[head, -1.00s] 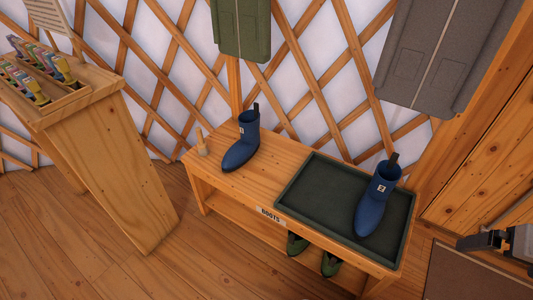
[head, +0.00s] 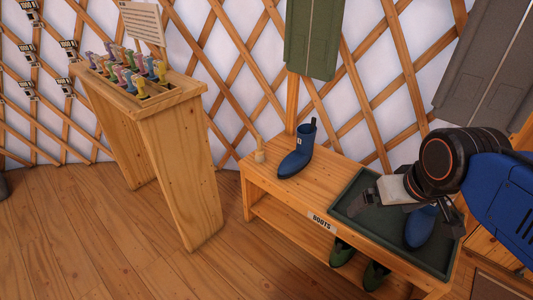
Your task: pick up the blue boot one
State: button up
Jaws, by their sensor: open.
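Two blue boots with small white labels are in the head view. One blue boot (head: 297,152) stands upright on the bare left part of the wooden bench (head: 270,185). The other blue boot (head: 420,230) is in the dark green tray (head: 372,232) on the right part of the bench; my gripper and arm hide its upper part. My gripper (head: 378,204) is open above the tray, to the right of the first boot and apart from it. I cannot tell whether it touches the boot in the tray.
Green footwear (head: 342,252) is on the shelf below. A wooden stand (head: 180,150) with coloured tags (head: 128,70) is at left. The floor at left is clear.

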aim_at(295, 162)
jog(key=i+j+z, duration=0.2)
jog(key=i+j, duration=0.15)
jog(key=i+j+z, duration=0.15)
jog(key=i+j, duration=0.15)
jog(key=j, duration=0.25)
